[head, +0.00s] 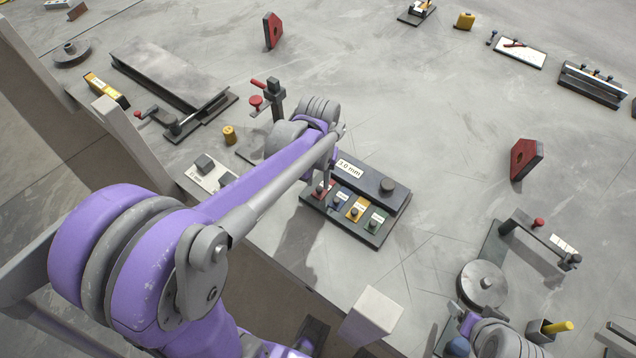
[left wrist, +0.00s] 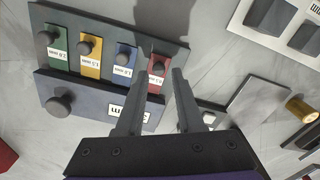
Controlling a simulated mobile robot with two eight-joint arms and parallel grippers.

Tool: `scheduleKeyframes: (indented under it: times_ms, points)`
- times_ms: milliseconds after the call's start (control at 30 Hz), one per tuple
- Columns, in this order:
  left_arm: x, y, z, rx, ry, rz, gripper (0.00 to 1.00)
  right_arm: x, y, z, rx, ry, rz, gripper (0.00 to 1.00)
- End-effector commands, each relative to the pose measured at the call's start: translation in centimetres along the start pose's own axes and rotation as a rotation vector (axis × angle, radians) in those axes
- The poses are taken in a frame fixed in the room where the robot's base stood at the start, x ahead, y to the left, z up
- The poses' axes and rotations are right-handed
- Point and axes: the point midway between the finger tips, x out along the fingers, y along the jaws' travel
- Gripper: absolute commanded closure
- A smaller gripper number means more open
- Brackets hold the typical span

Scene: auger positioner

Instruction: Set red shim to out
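The red shim (left wrist: 154,86) is the end one of a row of coloured shims with dark knobs on a dark panel (head: 399,209). In the left wrist view, my left gripper (left wrist: 163,60) has its two fingers apart, one on each side of the red shim's knob (left wrist: 158,68). I cannot tell whether either finger touches it. In the head view, the red shim (head: 328,188) is partly hidden by my left arm. The blue (head: 340,201), yellow (head: 356,210) and green (head: 374,221) shims sit beside it. My right gripper is not in view.
A dark block with a knob (head: 388,185) and a "3.0 mm" label (head: 349,168) lies along the shim row. A light plate with dark blocks (head: 206,175) and a brass cylinder (head: 229,135) stand to the left. A pale post (head: 371,316) stands at the front edge.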

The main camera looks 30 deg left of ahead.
Motion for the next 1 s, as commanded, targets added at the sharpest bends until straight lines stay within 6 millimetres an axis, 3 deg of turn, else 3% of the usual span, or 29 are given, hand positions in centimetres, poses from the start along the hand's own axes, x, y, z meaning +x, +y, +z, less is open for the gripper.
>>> scheduleKeyframes:
  times_ms: [200, 400, 1000]
  points:
    - [-4.7, -0.1, 0.1, -0.001, 0.000, 0.000, 0.64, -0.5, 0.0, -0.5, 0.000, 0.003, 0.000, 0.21]
    - [-7.2, -0.1, 0.1, -0.001, 0.000, 0.000, 0.64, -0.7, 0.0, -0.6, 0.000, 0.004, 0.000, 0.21]
    - [-7.7, -0.1, 0.1, -0.001, 0.000, 0.000, 0.64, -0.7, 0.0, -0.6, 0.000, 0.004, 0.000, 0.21]
